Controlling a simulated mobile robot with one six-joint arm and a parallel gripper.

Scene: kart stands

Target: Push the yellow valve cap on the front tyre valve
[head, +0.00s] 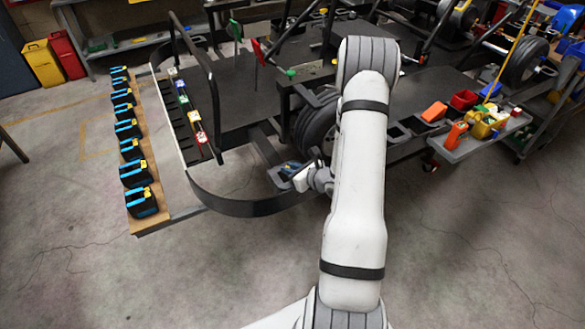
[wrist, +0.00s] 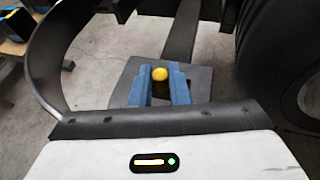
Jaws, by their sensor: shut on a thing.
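The yellow valve cap (wrist: 159,74) is a small round yellow piece at the tips of the blue fingers in the wrist view. My gripper (wrist: 160,80) is shut on it. In the head view my gripper (head: 288,169) is beside the front tyre (head: 316,128), near the kart's black curved bumper; the cap is too small to make out there. The dark front tyre (wrist: 278,50) fills the right side of the wrist view, apart from the cap. I cannot make out the tyre valve in either view.
A grey plate (wrist: 203,82) lies behind and below the fingertips. The black curved bumper (head: 245,207) runs around the kart's front. A shelf of black-and-blue items (head: 130,150) stands left. A grey cart (head: 470,148) with coloured parts stands right. The foreground floor is clear.

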